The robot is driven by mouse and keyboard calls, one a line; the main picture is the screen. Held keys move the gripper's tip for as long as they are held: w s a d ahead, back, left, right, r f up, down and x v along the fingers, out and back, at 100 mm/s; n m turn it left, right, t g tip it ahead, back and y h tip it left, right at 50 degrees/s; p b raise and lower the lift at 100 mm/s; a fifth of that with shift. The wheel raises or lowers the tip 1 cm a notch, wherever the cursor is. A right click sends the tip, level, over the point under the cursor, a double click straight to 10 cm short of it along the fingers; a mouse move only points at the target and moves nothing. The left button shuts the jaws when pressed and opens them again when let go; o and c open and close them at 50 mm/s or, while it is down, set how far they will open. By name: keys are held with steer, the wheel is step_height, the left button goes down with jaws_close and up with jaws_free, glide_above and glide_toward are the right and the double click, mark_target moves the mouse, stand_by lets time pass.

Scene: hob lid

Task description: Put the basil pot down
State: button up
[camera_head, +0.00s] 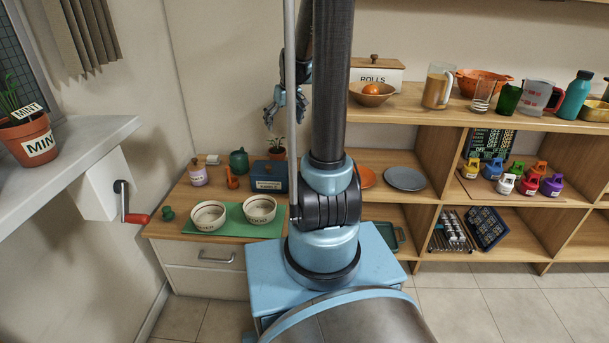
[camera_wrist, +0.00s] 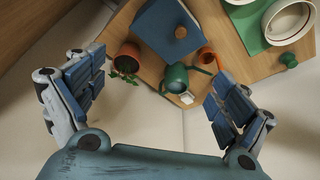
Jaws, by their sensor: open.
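A small terracotta pot with a green plant (camera_head: 276,148), which I take for the basil pot, stands on the wooden cabinet top at the back, behind the dark blue box (camera_head: 268,176). No label on it is readable. In the wrist view the terracotta pot (camera_wrist: 129,54) and its leaves show beyond my fingers, left of centre. My gripper (camera_head: 276,108) is above this pot in the head view, apart from it. In the wrist view my gripper (camera_wrist: 155,100) has its fingers wide apart with nothing between them. A second pot, labelled MINT (camera_head: 32,140), stands on the left ledge.
A green watering can or jug (camera_head: 239,161), an orange item (camera_head: 231,178) and a lilac jar (camera_head: 198,175) stand near the pot. Two white bowls (camera_head: 208,216) sit on a green mat (camera_head: 235,229) in front. Shelves with dishes and coloured canisters stand at right.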

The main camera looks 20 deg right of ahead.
steer(key=s+r+m, duration=0.2)
steer(key=s+r, duration=0.1)
steer(key=s, duration=1.6)
steer(key=s+f, duration=0.2)
steer(key=s, duration=0.5)
steer(key=s+f+m+g+h, duration=0.1)
steer(key=s+f, duration=0.2)
steer(key=s, duration=0.4)
steer(key=shift+f, duration=0.35)
steer(key=shift+w, duration=0.1)
